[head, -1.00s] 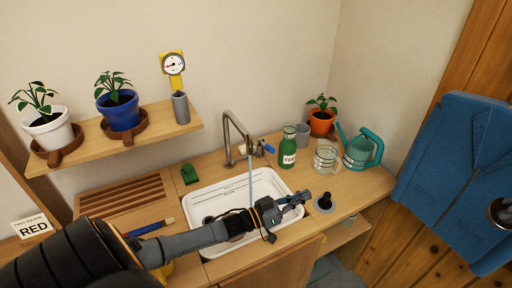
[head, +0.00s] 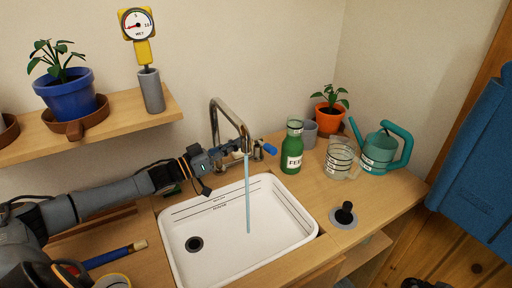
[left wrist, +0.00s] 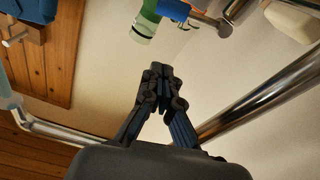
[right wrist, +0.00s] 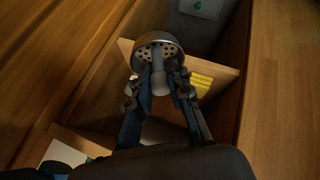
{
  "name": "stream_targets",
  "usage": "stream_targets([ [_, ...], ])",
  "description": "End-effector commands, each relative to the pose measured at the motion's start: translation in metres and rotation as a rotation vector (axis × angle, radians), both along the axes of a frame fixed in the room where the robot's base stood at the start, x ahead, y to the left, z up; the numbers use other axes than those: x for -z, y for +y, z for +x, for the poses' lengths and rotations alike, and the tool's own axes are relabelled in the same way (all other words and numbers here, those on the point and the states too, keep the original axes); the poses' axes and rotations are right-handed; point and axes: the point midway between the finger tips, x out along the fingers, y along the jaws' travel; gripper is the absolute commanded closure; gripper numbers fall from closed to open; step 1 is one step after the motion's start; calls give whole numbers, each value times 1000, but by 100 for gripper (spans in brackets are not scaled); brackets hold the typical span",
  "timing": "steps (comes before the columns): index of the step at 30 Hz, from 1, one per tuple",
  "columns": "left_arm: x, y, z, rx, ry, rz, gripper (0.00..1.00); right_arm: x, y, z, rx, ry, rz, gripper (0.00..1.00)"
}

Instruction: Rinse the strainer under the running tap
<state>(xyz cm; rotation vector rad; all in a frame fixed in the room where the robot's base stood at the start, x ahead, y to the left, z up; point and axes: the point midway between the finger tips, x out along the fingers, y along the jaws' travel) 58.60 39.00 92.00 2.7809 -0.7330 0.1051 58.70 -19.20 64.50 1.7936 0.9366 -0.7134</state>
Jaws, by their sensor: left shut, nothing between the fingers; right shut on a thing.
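The tap (head: 214,118) stands behind the white sink (head: 305,232), and a stream of water (head: 248,200) falls from its spout into the basin. My left gripper (head: 234,149) is beside the tap, near its spout and blue lever (head: 270,150). In the left wrist view its fingers (left wrist: 160,75) are closed with nothing between them, and the tap's metal pipe (left wrist: 265,98) passes to their right. In the right wrist view my right gripper (right wrist: 161,82) is shut on the strainer (right wrist: 157,44), a round metal piece with holes. The strainer is away from the water, above an open shelf.
A green bottle (head: 291,155), a glass jug (head: 339,160) and a teal watering can (head: 378,150) stand right of the tap. A black-knobbed round piece (head: 344,216) is on the counter right of the sink. A blue towel (head: 478,150) hangs at the right.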

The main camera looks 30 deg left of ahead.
Motion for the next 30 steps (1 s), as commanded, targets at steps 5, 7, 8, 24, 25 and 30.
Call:
stream_targets([
  [5, -3, -4, 9, -2, -2, -2, 100, 3, 0, -1, 3, -1, 0, 100],
  [7, -5, -8, 17, -1, -5, -2, 100, 2, 0, -1, 2, 0, 0, 100],
  [8, -6, -10, 20, 0, -4, -3, 100, 2, 0, -1, 2, 0, 1, 100],
  [24, -5, -48, 86, -1, 5, -1, 100, -4, 0, -1, 2, 0, 1, 100],
  [25, -1, -48, 84, 0, 6, 0, 100, -4, 0, -1, 2, 0, 1, 100],
  [30, 16, -50, 78, -1, 4, -2, 100, -4, 0, -1, 2, 0, 1, 100],
])
